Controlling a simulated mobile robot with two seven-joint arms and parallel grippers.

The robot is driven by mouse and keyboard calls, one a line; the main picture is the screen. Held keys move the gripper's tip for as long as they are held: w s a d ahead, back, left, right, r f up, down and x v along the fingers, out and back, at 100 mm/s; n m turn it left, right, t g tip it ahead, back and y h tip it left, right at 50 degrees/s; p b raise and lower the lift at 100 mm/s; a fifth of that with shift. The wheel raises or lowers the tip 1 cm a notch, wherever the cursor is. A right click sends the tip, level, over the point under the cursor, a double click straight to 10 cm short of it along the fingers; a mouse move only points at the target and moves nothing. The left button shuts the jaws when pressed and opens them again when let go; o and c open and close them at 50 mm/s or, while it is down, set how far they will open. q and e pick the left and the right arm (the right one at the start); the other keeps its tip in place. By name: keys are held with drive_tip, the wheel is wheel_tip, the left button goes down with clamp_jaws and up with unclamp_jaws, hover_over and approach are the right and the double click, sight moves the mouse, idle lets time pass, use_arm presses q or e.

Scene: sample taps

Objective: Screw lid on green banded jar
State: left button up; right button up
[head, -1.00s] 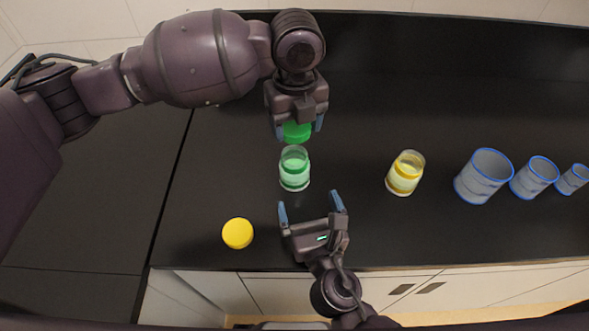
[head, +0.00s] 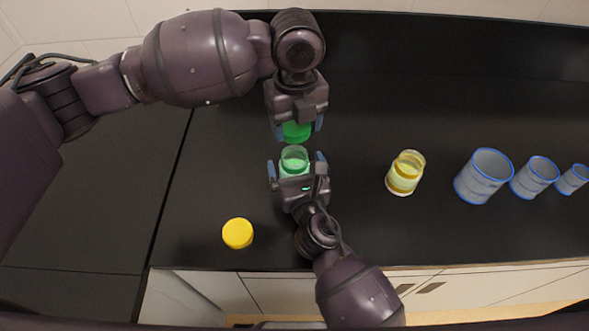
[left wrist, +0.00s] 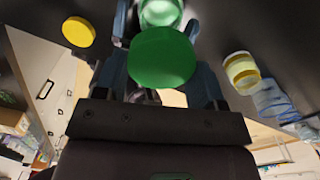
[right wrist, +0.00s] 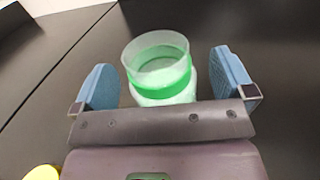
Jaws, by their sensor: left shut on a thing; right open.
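The green banded jar (head: 294,159) stands open on the black counter, with pale green contents. It also shows in the right wrist view (right wrist: 160,72). My right gripper (head: 297,170) is open with its fingers on either side of the jar, apart from it in the right wrist view. My left gripper (head: 297,128) is shut on the green lid (head: 296,132), holding it beyond the jar in the head view. The lid shows as a green disc in the left wrist view (left wrist: 161,57). The lower part of the jar is hidden by my right gripper in the head view.
A yellow lid (head: 237,233) lies on the counter (head: 400,240) at front left. A yellow banded jar (head: 405,173) stands to the right. Several blue-rimmed cups, the largest (head: 483,176) nearest, stand farther right. The counter between the two jars is clear.

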sight(295, 157)
drive_tip(key=c, duration=1.6)
use_arm(q)
drive_tip(key=shift+f, duration=2.5)
drive_tip(key=shift+f, duration=0.1)
drive_tip(key=shift+f, duration=0.8)
drive_tip(key=shift+f, duration=0.3)
drive_tip(key=shift+f, duration=0.25)
